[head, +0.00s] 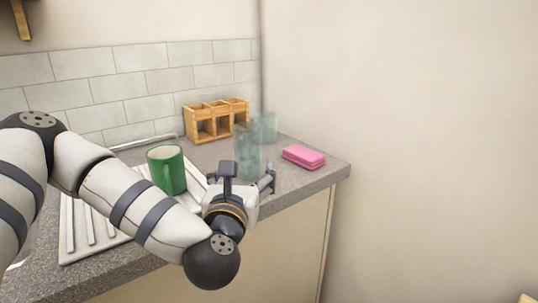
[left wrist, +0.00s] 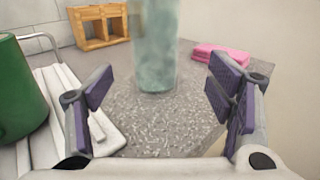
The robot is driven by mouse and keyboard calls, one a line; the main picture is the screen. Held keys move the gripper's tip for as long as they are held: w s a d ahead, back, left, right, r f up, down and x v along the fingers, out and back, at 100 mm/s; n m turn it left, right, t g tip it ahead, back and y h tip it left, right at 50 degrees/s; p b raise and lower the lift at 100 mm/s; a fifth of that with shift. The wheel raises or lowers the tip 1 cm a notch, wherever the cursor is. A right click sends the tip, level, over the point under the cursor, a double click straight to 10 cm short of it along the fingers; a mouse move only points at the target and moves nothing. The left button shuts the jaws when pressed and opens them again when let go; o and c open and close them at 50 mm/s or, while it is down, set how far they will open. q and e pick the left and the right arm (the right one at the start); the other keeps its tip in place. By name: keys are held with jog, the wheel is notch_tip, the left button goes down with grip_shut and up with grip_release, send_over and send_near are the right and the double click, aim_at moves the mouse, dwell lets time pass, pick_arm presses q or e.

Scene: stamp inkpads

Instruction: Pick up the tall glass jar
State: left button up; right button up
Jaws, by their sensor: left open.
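The tall glass jar (head: 247,154) is pale green and see-through. It stands upright on the grey counter, just beyond my left gripper (head: 243,180). In the left wrist view the jar (left wrist: 156,45) is ahead, between the lines of the two fingers, with its top cut off by the frame. My left gripper (left wrist: 160,108) is open and empty, its purple finger pads apart with bare counter between them. In the head view the wrist hides part of the jar's base. My right gripper is not seen.
A green mug (head: 167,170) stands on the white draining rack (head: 72,232) to the left. A pink block (head: 303,156) lies to the right near the counter edge. A wooden compartment box (head: 215,120) and another glass piece (head: 265,127) stand behind.

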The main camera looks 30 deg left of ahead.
aim_at(248, 149)
pick_arm(q)
jog(key=shift+w+a+r, duration=0.45)
jog(key=shift+w+a, duration=0.35)
jog(key=shift+w, duration=0.05)
jog(key=x, duration=0.5)
jog(key=f+x, duration=0.1)
jog(key=x, duration=0.2)
jog(key=shift+w+a, duration=0.15)
jog(key=shift+w, duration=0.05)
jog(key=shift+r, duration=0.1)
jog(key=c, duration=1.3)
jog(key=shift+c, duration=1.1)
jog(key=shift+r, duration=0.15)
